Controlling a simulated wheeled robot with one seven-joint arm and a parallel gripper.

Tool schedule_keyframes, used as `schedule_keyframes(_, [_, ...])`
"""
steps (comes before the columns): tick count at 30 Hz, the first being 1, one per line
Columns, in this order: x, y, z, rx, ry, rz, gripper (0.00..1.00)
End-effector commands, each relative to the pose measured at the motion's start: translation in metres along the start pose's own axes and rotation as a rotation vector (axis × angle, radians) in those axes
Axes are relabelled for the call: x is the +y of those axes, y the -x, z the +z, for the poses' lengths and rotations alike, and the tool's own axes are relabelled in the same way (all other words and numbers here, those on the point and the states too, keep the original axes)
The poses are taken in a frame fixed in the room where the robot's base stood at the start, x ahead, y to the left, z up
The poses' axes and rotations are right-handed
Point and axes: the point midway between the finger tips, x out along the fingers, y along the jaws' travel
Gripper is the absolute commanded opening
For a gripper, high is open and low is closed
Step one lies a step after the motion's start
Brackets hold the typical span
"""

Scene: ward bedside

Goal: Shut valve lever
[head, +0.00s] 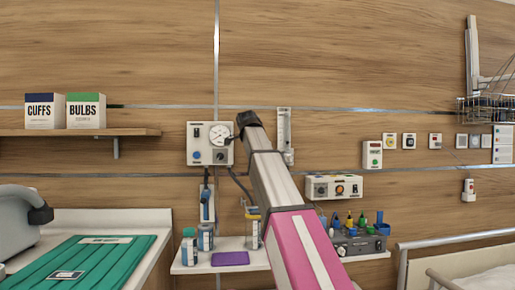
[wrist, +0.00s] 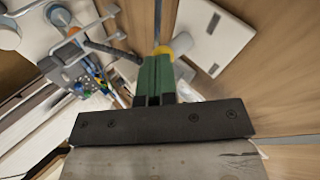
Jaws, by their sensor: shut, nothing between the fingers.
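My gripper (wrist: 155,68) shows in the wrist view as two green fingers pressed together, with nothing between them. A round yellow part (wrist: 164,50) is just past the fingertips; I cannot tell whether they touch it. A pale unit (wrist: 40,45) at the upper left of the wrist view carries a blue-grey knob, an orange part and grey bar-like pieces. I cannot tell for sure which piece is the valve lever. In the head view my arm reaches up toward the wall beside the gauge panel (head: 196,157), and my gripper is hidden behind it.
A control box (head: 318,188) with an orange knob is on the wall right of my arm. A small shelf (head: 190,268) below holds bottles and a purple pad. A wooden shelf (head: 135,132) with two boxes is left. A bed rail (head: 450,240) stands at the right.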

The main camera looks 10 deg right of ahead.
Motion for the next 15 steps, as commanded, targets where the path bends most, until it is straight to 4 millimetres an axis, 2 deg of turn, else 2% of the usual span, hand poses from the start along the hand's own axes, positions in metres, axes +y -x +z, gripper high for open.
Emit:
schedule_keyframes(5, [0.0058,-0.0054,0.0102,0.107,0.105,-0.001,0.00])
schedule_keyframes(15, [0.0051,-0.0055,0.0059,0.099,0.094,-0.001,0.00])
